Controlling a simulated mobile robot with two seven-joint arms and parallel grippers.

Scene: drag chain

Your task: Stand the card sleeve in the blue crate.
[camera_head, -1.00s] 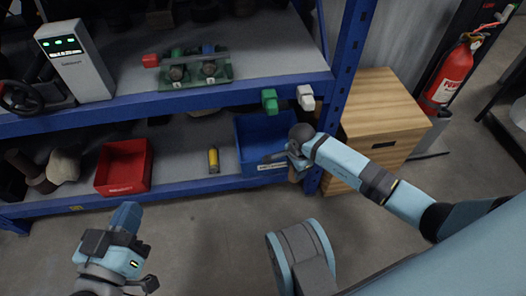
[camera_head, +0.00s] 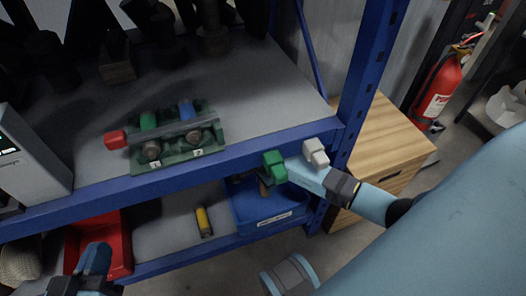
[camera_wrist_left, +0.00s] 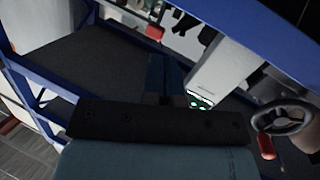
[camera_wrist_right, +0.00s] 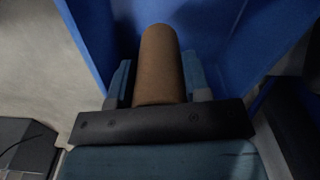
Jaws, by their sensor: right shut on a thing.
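The card sleeve (camera_wrist_right: 160,62) is a brown cardboard tube in the right wrist view. My right gripper (camera_wrist_right: 160,80) is shut on it, one finger on each side. Blue crate walls surround its far end in that view; whether it touches the crate floor cannot be told. In the head view the blue crate (camera_head: 268,210) is on the lower shelf, and a small brown part of the sleeve (camera_head: 264,187) shows over it. The shelf edge and my right arm hide most of the gripper there. My left gripper (camera_head: 92,262) is empty at the lower left, its fingers together.
A yellow cylinder (camera_head: 203,221) and a red bin (camera_head: 112,240) are left of the crate. A wooden box (camera_head: 385,150) stands right of the rack.

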